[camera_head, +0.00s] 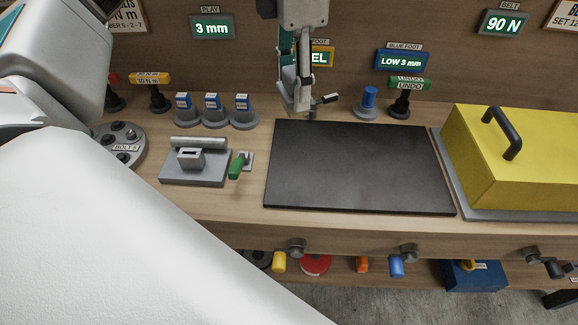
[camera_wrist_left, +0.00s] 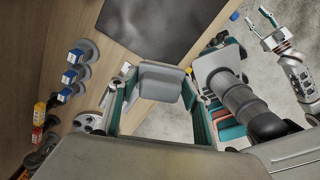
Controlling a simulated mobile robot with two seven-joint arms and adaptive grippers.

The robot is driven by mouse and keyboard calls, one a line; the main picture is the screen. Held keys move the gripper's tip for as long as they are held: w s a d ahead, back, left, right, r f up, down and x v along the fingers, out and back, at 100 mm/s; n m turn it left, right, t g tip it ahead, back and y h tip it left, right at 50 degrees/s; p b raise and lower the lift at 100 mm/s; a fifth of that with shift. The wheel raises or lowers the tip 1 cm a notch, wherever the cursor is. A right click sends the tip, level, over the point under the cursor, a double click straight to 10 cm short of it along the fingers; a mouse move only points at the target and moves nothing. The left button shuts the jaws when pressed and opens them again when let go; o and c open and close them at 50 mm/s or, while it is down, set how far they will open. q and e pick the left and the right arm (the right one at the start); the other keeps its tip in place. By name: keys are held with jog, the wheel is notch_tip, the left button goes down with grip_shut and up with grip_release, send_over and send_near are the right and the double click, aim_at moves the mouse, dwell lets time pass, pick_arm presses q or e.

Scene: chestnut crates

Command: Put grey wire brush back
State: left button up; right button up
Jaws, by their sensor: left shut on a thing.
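My left gripper (camera_head: 300,95) hangs fingers-down in the head view, in front of the back wall behind the dark mat (camera_head: 360,168). In the left wrist view my left gripper (camera_wrist_left: 158,95) has its teal-lined fingers on both sides of a grey rounded block, the grey wire brush (camera_wrist_left: 161,82). The gripper is shut on it. Its bristles cannot be made out. My right gripper (camera_wrist_left: 268,28) shows at the upper right of the left wrist view, its fingers apart and empty. It is not in the head view.
A grey fixture (camera_head: 195,178) with a green-handled lever (camera_head: 237,167) stands left of the mat. A yellow box (camera_head: 515,165) stands at the right. Several labelled stands line the back, and a bolt dish (camera_head: 132,155) is at left. The mat is bare.

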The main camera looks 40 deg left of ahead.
pick_arm(q)
notch_tip(320, 180, down, 15)
jog(key=shift+f+b, duration=0.15)
jog(key=shift+b, duration=0.6)
notch_tip(320, 180, down, 4)
jog(key=shift+f, duration=0.3)
pick_arm(e)
jog(key=shift+s+d+f, duration=0.1)
jog(key=shift+s+f, duration=0.1)
jog(key=shift+f, duration=1)
pick_arm(q)
jog(key=shift+f, duration=0.15)
jog(key=o, duration=1.1)
pick_arm(e)
jog(key=shift+f, duration=0.15)
